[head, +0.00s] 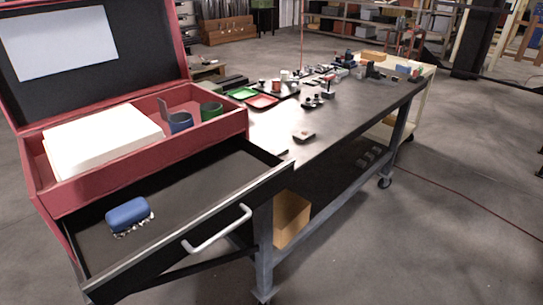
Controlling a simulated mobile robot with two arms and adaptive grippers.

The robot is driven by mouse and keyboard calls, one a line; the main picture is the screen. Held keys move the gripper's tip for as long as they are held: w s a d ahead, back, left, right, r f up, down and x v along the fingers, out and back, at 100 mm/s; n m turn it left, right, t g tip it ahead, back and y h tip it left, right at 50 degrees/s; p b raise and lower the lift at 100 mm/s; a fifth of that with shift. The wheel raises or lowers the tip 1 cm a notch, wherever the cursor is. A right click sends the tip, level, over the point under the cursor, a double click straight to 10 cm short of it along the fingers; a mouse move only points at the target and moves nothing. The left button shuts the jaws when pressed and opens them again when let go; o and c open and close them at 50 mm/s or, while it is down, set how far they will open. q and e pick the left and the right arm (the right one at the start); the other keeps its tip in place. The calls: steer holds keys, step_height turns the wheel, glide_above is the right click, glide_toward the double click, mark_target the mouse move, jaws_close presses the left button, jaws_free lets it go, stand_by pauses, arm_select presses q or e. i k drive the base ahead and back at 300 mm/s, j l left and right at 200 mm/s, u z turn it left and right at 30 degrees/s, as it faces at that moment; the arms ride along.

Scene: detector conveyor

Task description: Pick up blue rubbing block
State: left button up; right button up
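The blue rubbing block (128,214) lies in the open black drawer (190,200), near the drawer's left end. It has a rounded blue body with a pale, ragged edge along its underside. The rest of the drawer floor around it looks bare. Neither of my grippers shows in the head view.
The drawer belongs to a red toolbox (190,143) with its lid raised, holding a white block (103,138) and blue and green cups. The drawer front carries a silver handle (218,230). A long dark wheeled table (345,120) with small parts stretches right; open floor lies right and front.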

mark_target(124, 219)
steer(key=u, duration=0.8)
